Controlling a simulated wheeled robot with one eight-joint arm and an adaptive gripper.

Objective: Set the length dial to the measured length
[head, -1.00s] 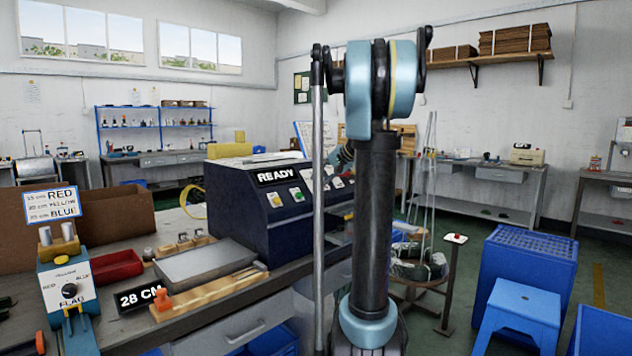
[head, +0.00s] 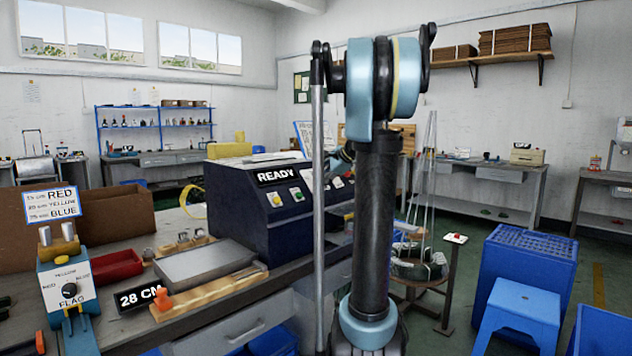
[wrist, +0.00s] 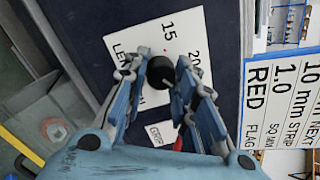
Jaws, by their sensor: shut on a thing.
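The length dial is a black round knob (wrist: 160,72) on a white plate (wrist: 128,42) marked 15, 20 and a partly covered "LEN" in the wrist view. My gripper (wrist: 166,80) is shut on the knob, one finger on each side. The fingers hide part of the scale, and I cannot tell where the dial points. In the head view the plate is on the dark machine (head: 232,205) with a READY display (head: 278,175); my arm's column covers much of that area. A black sign (head: 138,298) reads 28 CM on the bench.
Beside the dial are a GRIP label (wrist: 158,134) and a card (wrist: 282,98) reading RED, 1.0 SQ MM and 10 mm STRIP. A flag box (head: 68,285) with a colour knob stands at the left.

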